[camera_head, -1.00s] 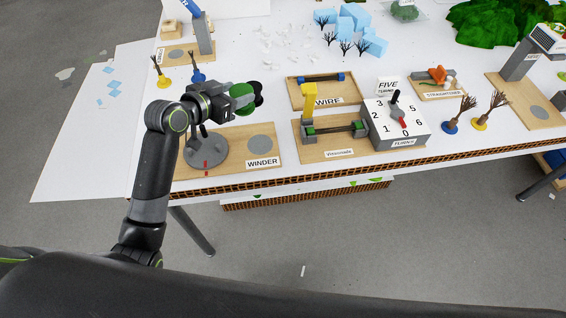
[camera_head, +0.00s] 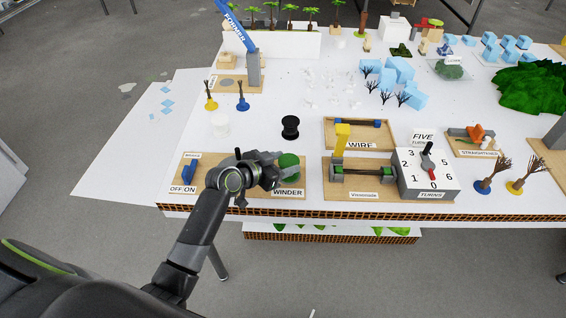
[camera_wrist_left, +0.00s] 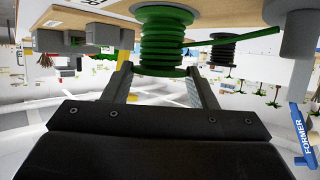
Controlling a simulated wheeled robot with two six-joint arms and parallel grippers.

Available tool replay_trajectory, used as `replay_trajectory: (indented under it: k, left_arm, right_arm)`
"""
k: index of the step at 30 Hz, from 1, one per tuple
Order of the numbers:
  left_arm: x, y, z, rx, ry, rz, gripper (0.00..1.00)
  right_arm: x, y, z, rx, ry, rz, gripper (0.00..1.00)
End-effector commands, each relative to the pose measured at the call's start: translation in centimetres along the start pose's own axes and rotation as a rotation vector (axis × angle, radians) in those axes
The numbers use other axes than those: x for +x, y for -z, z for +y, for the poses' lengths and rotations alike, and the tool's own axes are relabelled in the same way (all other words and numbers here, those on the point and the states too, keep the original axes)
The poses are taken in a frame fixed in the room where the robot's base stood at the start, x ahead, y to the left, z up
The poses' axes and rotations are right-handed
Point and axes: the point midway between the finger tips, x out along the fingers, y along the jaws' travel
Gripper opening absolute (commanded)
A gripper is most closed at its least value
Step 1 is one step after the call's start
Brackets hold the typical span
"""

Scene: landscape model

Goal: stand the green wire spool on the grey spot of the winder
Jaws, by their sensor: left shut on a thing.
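My left gripper (camera_head: 278,175) is shut on the green wire spool (camera_head: 289,162), over the right part of the winder board (camera_head: 216,160). In the left wrist view the spool (camera_wrist_left: 166,42) shows ribbed green turns between two flanges, with a green wire end sticking out to the right. That view looks upside down, and the spool's far flange is close to the wooden board. I cannot tell whether it touches. My right gripper is not in view.
A black spool (camera_head: 290,127) stands behind the winder and a white spool (camera_head: 220,123) to its left. A blue lever (camera_head: 189,172) stands on the winder board's left end. The Vinomade board (camera_head: 345,193) with its yellow post is close on the right.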

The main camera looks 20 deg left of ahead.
Motion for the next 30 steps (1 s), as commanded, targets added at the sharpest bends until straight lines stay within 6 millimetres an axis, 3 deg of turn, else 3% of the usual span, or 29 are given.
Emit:
replay_trajectory:
  k: [9, 10, 15, 26, 30]
  left_arm:
    - [0.2, -0.3, 0.0, 0.001, 0.000, 0.001, 0.28]
    - [0.1, -0.3, 0.0, 0.001, 0.000, 0.001, 0.55]
    - [0.1, -0.2, 0.0, 0.001, 0.000, 0.000, 0.74]
    - [-0.1, 0.3, 0.0, 0.002, 0.000, 0.001, 0.74]
    - [-1.7, 0.0, -0.1, 0.005, 0.002, 0.000, 0.74]
  right_arm:
    - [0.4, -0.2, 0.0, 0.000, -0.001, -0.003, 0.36]
    - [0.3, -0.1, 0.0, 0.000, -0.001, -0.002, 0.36]
    - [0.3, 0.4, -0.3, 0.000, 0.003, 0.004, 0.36]
    - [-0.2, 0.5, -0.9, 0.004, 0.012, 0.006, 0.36]
    - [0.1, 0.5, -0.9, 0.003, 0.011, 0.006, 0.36]
